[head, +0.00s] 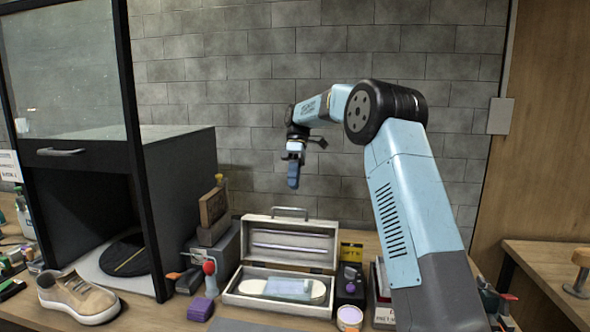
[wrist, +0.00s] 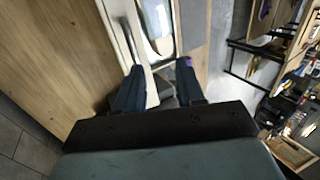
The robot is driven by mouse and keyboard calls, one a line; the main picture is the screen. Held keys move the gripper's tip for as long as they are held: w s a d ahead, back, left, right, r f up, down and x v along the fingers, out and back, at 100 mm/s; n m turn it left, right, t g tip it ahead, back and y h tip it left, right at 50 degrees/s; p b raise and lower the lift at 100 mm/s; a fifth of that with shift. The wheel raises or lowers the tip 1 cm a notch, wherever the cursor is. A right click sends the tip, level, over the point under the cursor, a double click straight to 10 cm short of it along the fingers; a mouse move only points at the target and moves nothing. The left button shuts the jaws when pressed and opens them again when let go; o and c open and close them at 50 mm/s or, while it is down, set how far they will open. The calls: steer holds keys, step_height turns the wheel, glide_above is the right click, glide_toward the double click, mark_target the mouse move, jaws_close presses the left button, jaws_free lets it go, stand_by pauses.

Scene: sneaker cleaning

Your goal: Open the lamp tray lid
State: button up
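The lamp tray is a cream-white box (head: 275,305) on the bench. Its lid (head: 262,222) stands raised at the back, with a metal handle on its top edge. Inside the box lies a pale, rounded long item (head: 290,288). My gripper (head: 293,184) hangs in the air above the raised lid, apart from it. In the wrist view its two dark blue fingers (wrist: 160,82) are spread with a gap and nothing held between them. The box and its handle (wrist: 129,42) show partly beyond the fingers at the top of that view.
A tan sneaker (head: 77,296) sits at the left, in front of a dark cabinet (head: 185,165) with a glass-fronted door. A purple block (head: 200,310) and a small cup (head: 349,318) flank the box. A brick wall stands behind the bench.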

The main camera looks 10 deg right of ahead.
steer(key=shift+v, duration=1.95)
steer(key=shift+c, duration=0.5)
